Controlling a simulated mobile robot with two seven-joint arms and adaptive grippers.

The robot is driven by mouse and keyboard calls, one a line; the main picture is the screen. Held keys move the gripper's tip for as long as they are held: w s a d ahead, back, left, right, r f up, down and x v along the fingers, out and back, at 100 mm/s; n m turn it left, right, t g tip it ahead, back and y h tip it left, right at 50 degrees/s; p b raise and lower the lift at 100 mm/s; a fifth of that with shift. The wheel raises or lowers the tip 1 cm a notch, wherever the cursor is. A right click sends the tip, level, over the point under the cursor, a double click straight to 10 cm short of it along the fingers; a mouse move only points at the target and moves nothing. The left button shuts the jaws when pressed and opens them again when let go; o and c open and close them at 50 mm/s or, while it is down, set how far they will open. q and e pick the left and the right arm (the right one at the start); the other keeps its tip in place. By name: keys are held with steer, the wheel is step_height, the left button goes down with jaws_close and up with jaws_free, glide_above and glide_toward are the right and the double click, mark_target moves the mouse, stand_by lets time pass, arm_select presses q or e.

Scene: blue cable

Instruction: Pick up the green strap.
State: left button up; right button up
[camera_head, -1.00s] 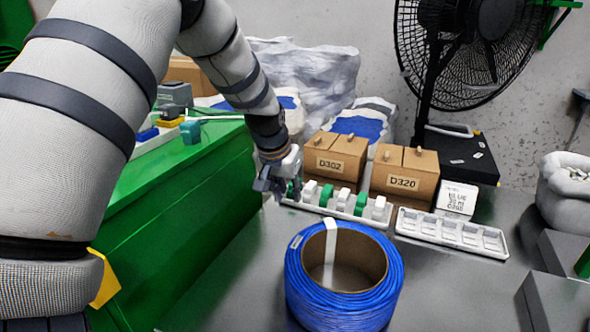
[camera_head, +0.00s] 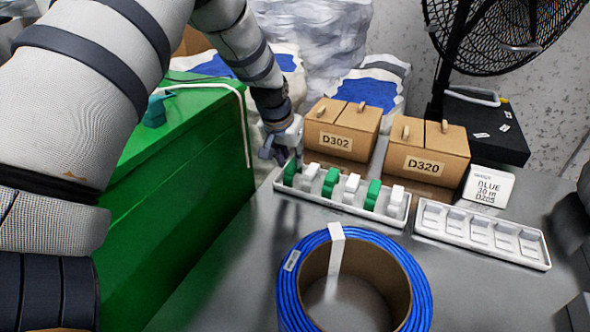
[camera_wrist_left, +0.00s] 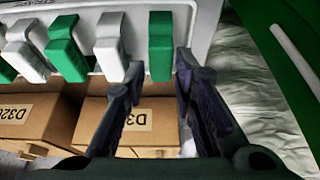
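Green straps and white pieces alternate in a long white tray (camera_head: 342,206). The leftmost green strap (camera_head: 290,172) stands at the tray's left end; another green strap (camera_head: 330,182) and a third green strap (camera_head: 373,194) stand further right. My left gripper (camera_head: 274,152) is just behind and left of that end. In the left wrist view my left gripper (camera_wrist_left: 158,80) is open and empty. The end green strap (camera_wrist_left: 160,45) lines up with the gap between its fingertips, slightly beyond them. My right gripper is not in view.
A blue cable coil (camera_head: 354,283) stands in front of the tray. An empty white tray (camera_head: 482,234) is to the right. Boxes D302 (camera_head: 342,130) and D320 (camera_head: 427,152) stand close behind. A green cabinet (camera_head: 190,190) is at left.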

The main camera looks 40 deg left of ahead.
mark_target(292, 164)
arm_select(q)
steer(key=x, duration=0.3)
steer(key=b+x, duration=0.1)
steer(key=shift+s+f, duration=0.15)
steer(key=shift+f, duration=0.45)
steer(key=shift+w, duration=0.25)
steer(key=shift+r, duration=0.2)
steer(key=c, duration=0.5)
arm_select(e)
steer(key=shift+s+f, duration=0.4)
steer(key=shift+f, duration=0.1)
arm_select(q)
steer(key=shift+o, duration=0.2)
steer(key=shift+r, duration=0.1)
